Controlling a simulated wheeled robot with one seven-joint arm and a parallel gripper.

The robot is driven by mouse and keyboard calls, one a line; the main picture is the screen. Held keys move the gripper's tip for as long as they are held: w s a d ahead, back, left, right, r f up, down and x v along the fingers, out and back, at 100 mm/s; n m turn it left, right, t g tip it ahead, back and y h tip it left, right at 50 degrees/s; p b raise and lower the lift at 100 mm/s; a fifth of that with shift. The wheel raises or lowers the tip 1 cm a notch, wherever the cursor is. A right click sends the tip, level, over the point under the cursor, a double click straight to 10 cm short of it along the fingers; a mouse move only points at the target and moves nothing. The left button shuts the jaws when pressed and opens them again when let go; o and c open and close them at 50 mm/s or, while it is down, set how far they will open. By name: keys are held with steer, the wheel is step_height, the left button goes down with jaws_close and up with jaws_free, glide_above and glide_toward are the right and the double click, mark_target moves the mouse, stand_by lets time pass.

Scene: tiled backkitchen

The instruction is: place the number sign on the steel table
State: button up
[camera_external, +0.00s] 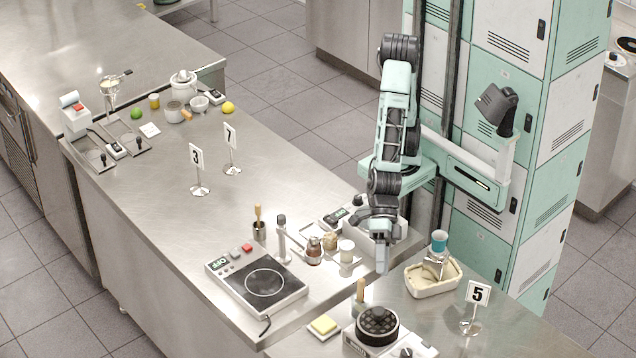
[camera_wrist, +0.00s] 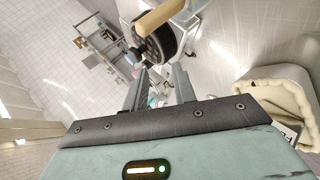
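Three number signs stand upright on round metal bases. Sign 3 (camera_external: 196,157) and sign 7 (camera_external: 231,137) are on the long steel table (camera_external: 165,215), left of centre. Sign 5 (camera_external: 478,293) is on the near right steel counter (camera_external: 508,338). My gripper (camera_external: 382,268) points down near the corner where the two surfaces meet, left of the cream tub and well left of sign 5. In the wrist view its two fingers (camera_wrist: 158,92) are apart, with nothing seen between them.
A cream tub (camera_external: 432,291) with a blue-topped item stands between my gripper and sign 5. A round black waffle iron (camera_external: 377,323) with a wooden handle is below my gripper. A hot plate (camera_external: 250,282) and small jars crowd the table's near end; its middle is mostly clear.

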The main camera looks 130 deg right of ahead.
steer(key=s+d+f+m+g+h, duration=0.1)
steer(key=s+d+m+g+h, duration=0.1)
steer(key=s+d+m, duration=0.3)
steer(key=s+d+f+m+g+h, duration=0.1)
steer(key=s+d+m, duration=0.4)
steer(key=s, duration=0.5)
steer(key=s+d+f+m+g+h, duration=0.1)
steer(key=s+d+m+g+h, duration=0.2)
steer(key=s+d+m+g, duration=0.1)
steer(key=shift+s+d+m+h, duration=0.25)
steer(key=shift+s+m, duration=0.4)
steer(key=shift+s, duration=0.3)
steer(key=shift+s+d+m+h, duration=0.2)
steer(key=shift+s+m, duration=0.45)
steer(key=shift+s, duration=0.25)
step_height(320, 180, up, 17)
steer(key=p, duration=1.7)
step_height(320, 180, down, 4)
steer(key=b, duration=0.4)
